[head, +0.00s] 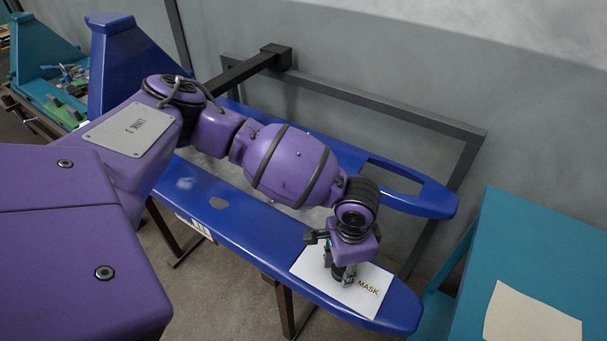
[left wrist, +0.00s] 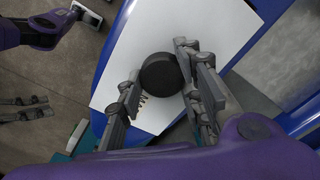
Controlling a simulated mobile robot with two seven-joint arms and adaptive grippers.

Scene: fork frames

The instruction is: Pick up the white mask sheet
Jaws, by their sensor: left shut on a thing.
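The white mask sheet (head: 365,293), printed "MASK", lies on the blue fork arm (head: 255,232) near its tip in the head view. It also shows in the left wrist view (left wrist: 215,28). A black round knob (left wrist: 160,75) stands on the sheet. My left gripper (head: 343,276) points down over the sheet, its fingers (left wrist: 158,92) on both sides of the knob and shut on it. I cannot tell any gap under the sheet. Grey finger-like parts, seemingly my right gripper (left wrist: 22,108), show small at the left wrist view's left edge; their opening is unclear.
A second blue fork arm (head: 425,200) runs behind, beside a dark metal frame (head: 400,119) against the grey wall. A teal surface (head: 545,262) with a beige sheet (head: 530,318) stands at right. A teal tray with tools (head: 62,88) is at far left.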

